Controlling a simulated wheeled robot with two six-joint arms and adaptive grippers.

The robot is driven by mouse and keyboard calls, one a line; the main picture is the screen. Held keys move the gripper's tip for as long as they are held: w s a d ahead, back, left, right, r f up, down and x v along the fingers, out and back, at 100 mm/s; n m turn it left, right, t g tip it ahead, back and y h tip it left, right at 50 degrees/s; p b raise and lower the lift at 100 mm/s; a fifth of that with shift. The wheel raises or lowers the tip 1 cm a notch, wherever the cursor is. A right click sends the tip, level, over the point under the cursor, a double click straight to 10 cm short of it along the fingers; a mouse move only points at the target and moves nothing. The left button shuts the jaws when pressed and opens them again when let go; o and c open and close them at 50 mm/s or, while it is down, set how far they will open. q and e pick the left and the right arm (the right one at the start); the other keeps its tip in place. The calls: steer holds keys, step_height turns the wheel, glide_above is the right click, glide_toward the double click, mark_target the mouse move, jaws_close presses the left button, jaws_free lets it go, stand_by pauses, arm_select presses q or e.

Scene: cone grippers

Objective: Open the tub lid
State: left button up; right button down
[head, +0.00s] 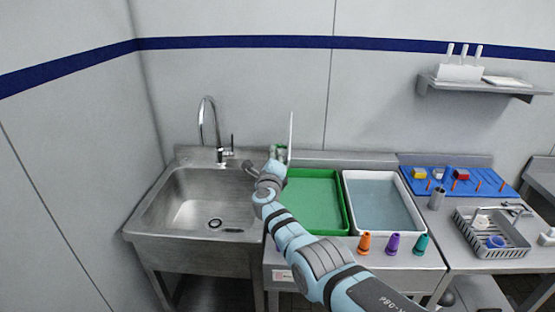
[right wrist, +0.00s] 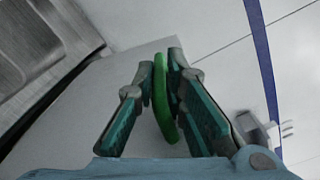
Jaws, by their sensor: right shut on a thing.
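The green tub (head: 318,203) stands in the counter right of the sink, its inside uncovered in the head view. The pale tub lid (head: 291,130) stands upright at the tub's left back, seen nearly edge-on. In the right wrist view the lid is a grey panel (right wrist: 118,75) behind a green handle (right wrist: 163,100). My right gripper (head: 279,152) is at the left side of the raised lid. In the right wrist view my right gripper (right wrist: 162,80) is shut on the green handle. My right arm hides part of the tub's left side. My left gripper is not in view.
A steel sink (head: 205,200) with a tap (head: 207,120) is to the left. A white tub of water (head: 347,200) adjoins on the right. Orange (head: 364,243), purple (head: 392,244) and teal (head: 420,244) cones stand along the front edge. A grey basket (head: 478,243) is farther right.

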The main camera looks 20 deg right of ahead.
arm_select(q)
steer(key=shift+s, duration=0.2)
arm_select(e)
steer(key=shift+w+a+f, duration=0.25)
steer(key=shift+a+f, duration=0.1)
steer(key=shift+a, duration=0.15)
steer(key=c, duration=1.7)
jaws_free()
steer(key=shift+r, duration=0.15)
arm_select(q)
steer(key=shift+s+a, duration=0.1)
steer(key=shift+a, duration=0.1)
arm_select(e)
steer(key=shift+s+r, duration=0.2)
steer(key=shift+s, duration=0.1)
